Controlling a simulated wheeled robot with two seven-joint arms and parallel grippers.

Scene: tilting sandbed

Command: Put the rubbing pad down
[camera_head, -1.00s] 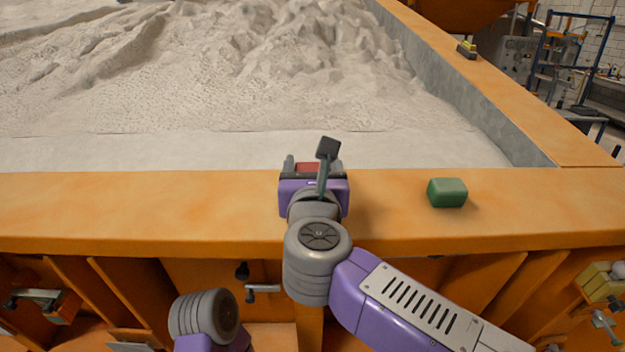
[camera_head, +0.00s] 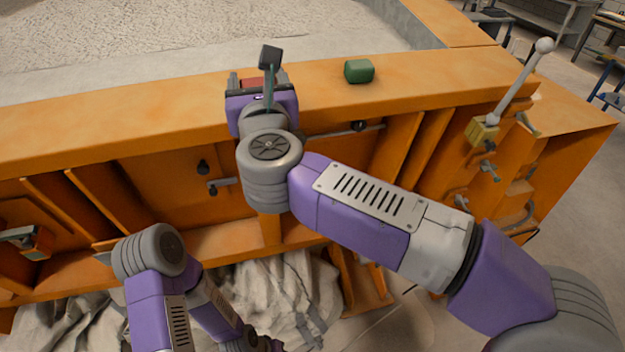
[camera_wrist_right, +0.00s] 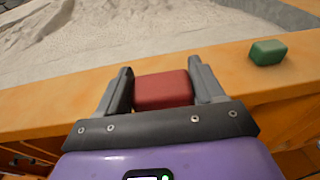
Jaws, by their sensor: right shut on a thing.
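The rubbing pad is a red block (camera_wrist_right: 162,90), clear in the right wrist view and partly seen in the head view (camera_head: 251,84). My right gripper (camera_head: 257,82) is shut on it, with one grey finger on each side. It holds the pad over the orange rim of the sandbed (camera_head: 420,78), near the rim's inner edge. I cannot tell whether the pad touches the rim. My left arm shows at the lower left of the head view, but I cannot make out its gripper.
A green block (camera_head: 359,71) lies on the rim to the right of the gripper. The rim between and beyond them is bare. Pale sand (camera_head: 150,35) lies behind the rim. A lever with a pale ball knob (camera_head: 543,46) sticks up at the right corner.

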